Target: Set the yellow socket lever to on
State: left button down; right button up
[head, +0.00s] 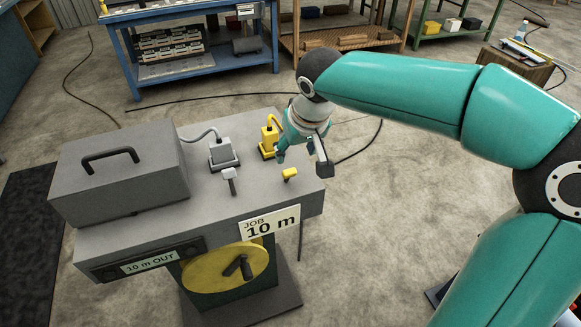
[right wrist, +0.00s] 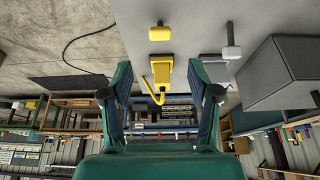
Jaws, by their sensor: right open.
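The yellow lever (head: 289,174) stands near the right front of the grey bench top. It also shows at the top of the right wrist view (right wrist: 160,33). The yellow socket (head: 268,142) with its yellow cable is behind it, and also shows in the right wrist view (right wrist: 162,70). My right gripper (head: 303,160) is open and empty, above the bench just behind the yellow lever and right of the yellow socket. In the right wrist view the yellow socket and lever show between and beyond its fingers (right wrist: 160,94). My left gripper is not in view.
A grey lever (head: 230,178) and a grey socket (head: 223,154) with a cable stand left of the yellow pair. A grey box with a black handle (head: 120,172) fills the bench's left side. A yellow handwheel (head: 224,268) and job sign (head: 270,223) are on the front.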

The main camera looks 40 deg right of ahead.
aim_at(290, 170)
jog(key=x, duration=0.9)
jog(key=shift+f, duration=0.25)
grip_shut()
